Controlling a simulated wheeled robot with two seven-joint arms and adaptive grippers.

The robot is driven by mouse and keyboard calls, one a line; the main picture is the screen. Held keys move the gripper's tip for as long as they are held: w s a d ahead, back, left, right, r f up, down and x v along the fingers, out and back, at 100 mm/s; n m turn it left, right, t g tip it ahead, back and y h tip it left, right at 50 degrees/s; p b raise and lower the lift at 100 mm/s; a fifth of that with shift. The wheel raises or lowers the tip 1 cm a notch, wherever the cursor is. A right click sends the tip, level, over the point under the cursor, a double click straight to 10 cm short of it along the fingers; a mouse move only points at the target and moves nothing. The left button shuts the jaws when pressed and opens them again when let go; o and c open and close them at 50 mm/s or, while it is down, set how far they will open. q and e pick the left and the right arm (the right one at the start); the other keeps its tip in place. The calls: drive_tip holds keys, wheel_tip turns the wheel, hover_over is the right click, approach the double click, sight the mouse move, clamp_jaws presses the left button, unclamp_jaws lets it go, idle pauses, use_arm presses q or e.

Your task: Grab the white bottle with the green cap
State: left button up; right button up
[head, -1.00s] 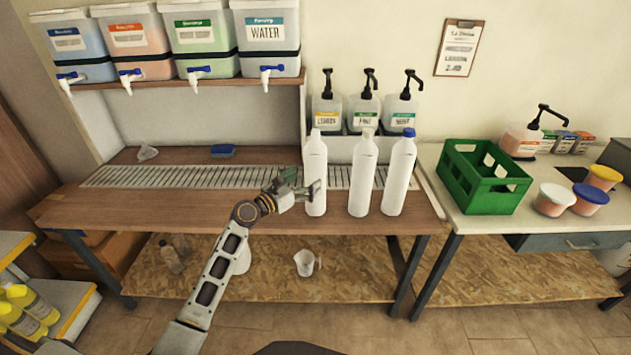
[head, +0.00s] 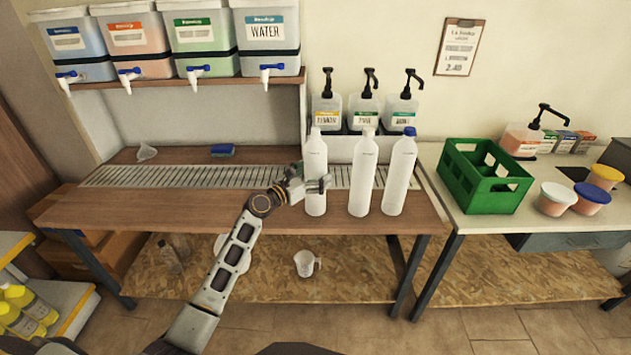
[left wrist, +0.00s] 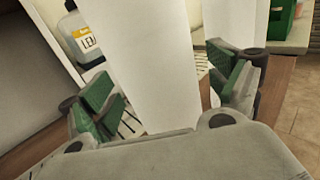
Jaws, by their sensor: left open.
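Three white bottles stand upright in a row on the wooden counter. The left bottle (head: 315,160) and the middle bottle (head: 362,180) have pale caps; I cannot make out green on either. The right bottle (head: 400,177) has a blue cap. My left gripper (head: 312,186) is at the lower half of the left bottle and partly covers it. In the left wrist view the gripper (left wrist: 165,88) is open, its green-padded fingers on either side of a white bottle (left wrist: 150,60). The bottle's cap is outside that view. My right gripper is not in view.
Pump bottles (head: 362,108) stand behind the bottles. A green crate (head: 484,178) and lidded tubs (head: 556,199) are on the right counter. Tanks with taps (head: 268,30) sit on the shelf above left. The counter left of my gripper is mostly clear, around a metal drain grate (head: 190,176).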

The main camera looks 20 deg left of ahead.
use_arm(q)
drive_tip(key=shift+w+d, duration=0.2)
drive_tip(key=shift+w, duration=0.15)
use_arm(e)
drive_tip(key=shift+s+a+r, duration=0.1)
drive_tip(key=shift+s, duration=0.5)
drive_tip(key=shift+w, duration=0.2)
use_arm(q)
drive_tip(key=c, duration=1.1)
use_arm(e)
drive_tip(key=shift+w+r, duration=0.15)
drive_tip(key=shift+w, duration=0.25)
use_arm(q)
drive_tip(key=shift+r, duration=0.1)
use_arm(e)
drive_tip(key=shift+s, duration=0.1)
